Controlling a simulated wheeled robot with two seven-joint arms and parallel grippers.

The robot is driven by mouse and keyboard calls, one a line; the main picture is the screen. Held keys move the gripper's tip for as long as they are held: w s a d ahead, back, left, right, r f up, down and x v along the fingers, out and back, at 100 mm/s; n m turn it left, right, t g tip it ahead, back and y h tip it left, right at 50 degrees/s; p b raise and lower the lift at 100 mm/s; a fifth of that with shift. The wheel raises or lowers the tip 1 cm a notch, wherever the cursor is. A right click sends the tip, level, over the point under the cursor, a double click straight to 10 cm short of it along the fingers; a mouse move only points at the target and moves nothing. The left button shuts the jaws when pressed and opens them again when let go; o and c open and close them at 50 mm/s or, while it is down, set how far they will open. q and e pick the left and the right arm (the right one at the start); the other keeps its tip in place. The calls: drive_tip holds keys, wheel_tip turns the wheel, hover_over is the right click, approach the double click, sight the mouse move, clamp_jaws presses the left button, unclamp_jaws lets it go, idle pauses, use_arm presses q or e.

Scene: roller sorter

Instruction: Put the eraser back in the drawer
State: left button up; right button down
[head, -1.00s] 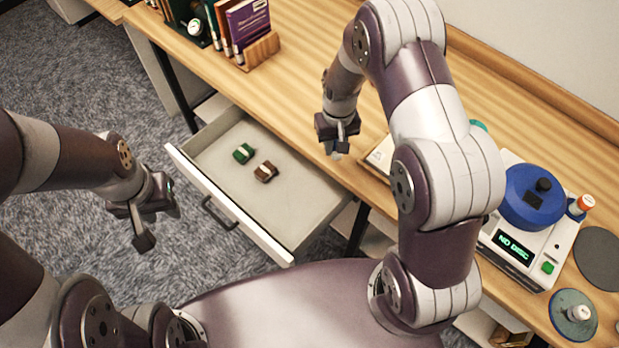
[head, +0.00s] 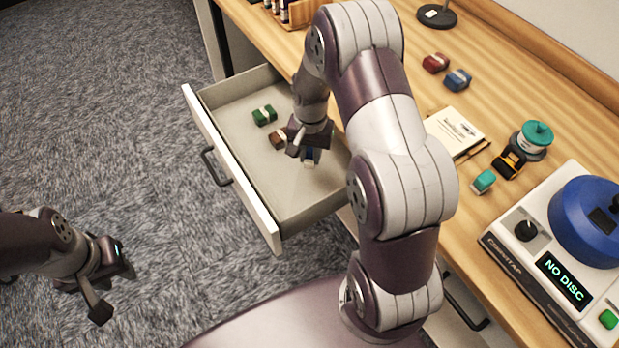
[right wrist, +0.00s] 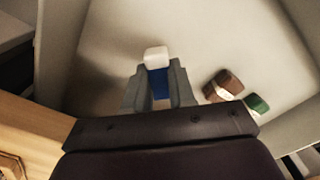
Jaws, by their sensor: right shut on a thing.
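The open drawer (head: 232,174) holds a green block-shaped eraser (head: 264,115) and a brown one (head: 278,137); both also show at the right of the right wrist view. My right gripper (head: 305,150) is over the drawer's inside, shut on a blue eraser with a white end (right wrist: 158,67). In the head view this blue eraser (head: 309,158) is partly hidden by the gripper. I cannot tell whether it touches the drawer floor. My left gripper (head: 114,285) is open and empty over the carpet, well away from the drawer.
On the desk (head: 510,100) lie a red eraser (head: 435,62), another blue one (head: 458,79) and a teal one (head: 484,181). A white booklet (head: 455,131) and a machine reading NO DISC (head: 563,279) are there too. The drawer's front half is clear.

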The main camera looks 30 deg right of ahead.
sight(310, 175)
wheel_tip(310, 175, down, 6)
drive_tip(key=shift+w+f, duration=0.1)
drive_tip(key=shift+f, duration=0.1)
drive_tip(key=c, duration=0.9)
unclamp_jaws()
drive_tip(key=shift+c, duration=0.2)
